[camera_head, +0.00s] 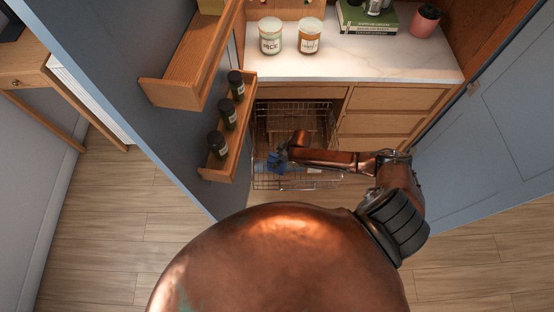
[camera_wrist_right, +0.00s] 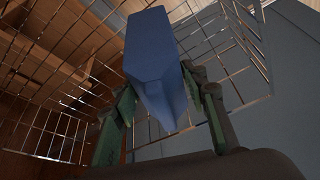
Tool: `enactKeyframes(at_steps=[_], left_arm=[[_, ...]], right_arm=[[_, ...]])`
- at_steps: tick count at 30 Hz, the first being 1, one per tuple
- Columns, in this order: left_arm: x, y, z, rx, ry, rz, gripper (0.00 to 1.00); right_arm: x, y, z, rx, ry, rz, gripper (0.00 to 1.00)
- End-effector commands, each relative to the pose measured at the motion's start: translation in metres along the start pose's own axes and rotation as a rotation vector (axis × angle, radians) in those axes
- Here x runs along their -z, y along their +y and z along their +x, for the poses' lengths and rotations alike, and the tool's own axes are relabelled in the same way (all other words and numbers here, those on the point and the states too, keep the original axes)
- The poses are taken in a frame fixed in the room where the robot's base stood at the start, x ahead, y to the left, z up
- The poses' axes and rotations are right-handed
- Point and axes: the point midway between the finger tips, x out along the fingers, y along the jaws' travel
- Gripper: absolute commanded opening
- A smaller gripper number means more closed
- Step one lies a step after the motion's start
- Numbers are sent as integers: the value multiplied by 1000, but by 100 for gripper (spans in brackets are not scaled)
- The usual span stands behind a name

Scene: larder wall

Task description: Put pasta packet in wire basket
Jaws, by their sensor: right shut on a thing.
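The pasta packet (camera_wrist_right: 155,60) is a blue block-shaped pack. It fills the middle of the right wrist view, between the two green-padded fingers of my right gripper (camera_wrist_right: 165,115), which is shut on it. In the head view the packet (camera_head: 275,162) is a small blue patch at the end of my right arm, partly hidden by my gripper (camera_head: 283,157). The wire basket (camera_head: 262,183) is a pulled-out mesh drawer under the counter. The packet appears within the basket's outline from above; its exact height there is hard to tell. My left gripper is not in view.
A marble counter (camera_head: 380,60) above holds two jars (camera_head: 270,36), green books (camera_head: 365,18) and a pink pot (camera_head: 426,22). The open left door carries a rack with several dark spice jars (camera_head: 228,114). A blue door (camera_head: 490,130) stands open at right.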

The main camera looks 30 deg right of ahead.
Motion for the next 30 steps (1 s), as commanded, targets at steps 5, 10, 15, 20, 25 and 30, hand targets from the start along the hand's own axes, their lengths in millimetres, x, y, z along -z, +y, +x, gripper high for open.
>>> enactKeyframes(at_steps=[5, 10, 15, 20, 25, 30], left_arm=[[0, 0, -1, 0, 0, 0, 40], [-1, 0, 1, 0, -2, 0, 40], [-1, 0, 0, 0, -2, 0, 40], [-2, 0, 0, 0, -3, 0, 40], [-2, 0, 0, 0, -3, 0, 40], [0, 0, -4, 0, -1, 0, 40]], right_arm=[[3, 1, -2, -2, 4, -2, 0], [0, 0, 2, -1, 1, -1, 41], [0, 0, 1, -1, 1, -1, 52], [0, 0, 1, -1, 1, -1, 57], [0, 0, 1, -1, 1, 0, 57], [1, 1, -12, -2, 1, 0, 57]])
